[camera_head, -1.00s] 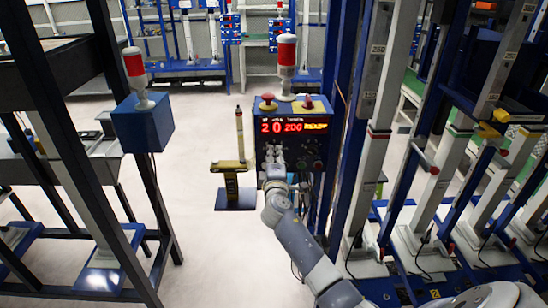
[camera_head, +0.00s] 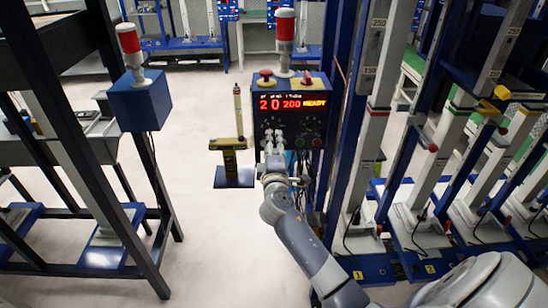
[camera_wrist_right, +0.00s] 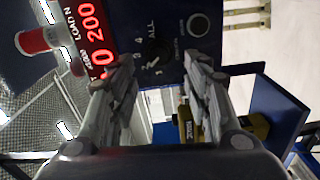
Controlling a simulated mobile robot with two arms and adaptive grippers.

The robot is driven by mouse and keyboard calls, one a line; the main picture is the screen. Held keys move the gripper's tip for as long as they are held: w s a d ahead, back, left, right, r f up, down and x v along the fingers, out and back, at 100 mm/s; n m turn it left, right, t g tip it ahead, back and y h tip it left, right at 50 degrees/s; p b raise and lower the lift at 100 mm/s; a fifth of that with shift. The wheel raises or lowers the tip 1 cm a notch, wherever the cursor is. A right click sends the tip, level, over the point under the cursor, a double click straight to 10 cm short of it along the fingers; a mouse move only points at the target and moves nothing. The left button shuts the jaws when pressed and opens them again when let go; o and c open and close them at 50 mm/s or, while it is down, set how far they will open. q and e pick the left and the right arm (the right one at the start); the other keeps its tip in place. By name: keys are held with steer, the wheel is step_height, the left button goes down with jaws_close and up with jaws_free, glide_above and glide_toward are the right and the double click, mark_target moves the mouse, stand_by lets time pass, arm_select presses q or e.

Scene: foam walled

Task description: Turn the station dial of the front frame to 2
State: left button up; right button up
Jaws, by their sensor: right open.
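The front frame's control box (camera_head: 290,120) is dark with a blue top and hangs on a blue post. Its red display (camera_head: 292,103) reads 2, 0, 200 and READY. My right gripper (camera_head: 273,137) is in front of the box's lower left face, open and empty. In the right wrist view, the black station dial (camera_wrist_right: 155,52) lies between and beyond the open fingertips of my right gripper (camera_wrist_right: 160,62), with 1, 3, 4 and ALL marked around it. I cannot make out the dial's exact pointer direction. In the head view the gripper hides the dial. My left gripper is out of view.
A red button (camera_head: 265,73), a second red button (camera_head: 307,79) and a red-white lamp (camera_head: 284,38) top the box. A yellow stand (camera_head: 231,160) is to its left. Columns on blue frames (camera_head: 362,150) crowd the right. Open floor (camera_head: 195,120) lies left of the box.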

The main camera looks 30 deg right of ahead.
steer(key=v, duration=0.6)
stand_by(0.4)
steer(key=s+a+f+g+y, duration=0.2)
steer(key=s+a+f, duration=0.15)
steer(key=f, duration=0.85)
steer(key=s+a+f+m+g+y, duration=0.15)
steer(key=s+f, duration=0.25)
steer(key=f, duration=0.8)
steer(key=s+a+f+g+y, duration=0.3)
steer(key=f, duration=1)
steer(key=s+a+f+m+g+y, duration=0.1)
steer(key=s+a+f+g, duration=0.1)
steer(key=s+f, duration=0.7)
steer(key=s+a+f+m+g+y, duration=0.1)
steer(key=s+a+f+m+g, duration=0.1)
steer(key=s+f, duration=0.7)
steer(key=s+f+m+g, duration=0.2)
steer(key=s, duration=0.9)
steer(key=s+f+m+g+y, duration=0.1)
steer(key=s+f, duration=0.2)
steer(key=s, duration=0.8)
steer(key=shift+s+a+m+g, duration=0.3)
steer(key=shift+a+m+g, duration=0.05)
steer(key=shift+a, duration=0.1)
steer(key=shift+c, duration=1.4)
steer(key=shift+s, duration=0.1)
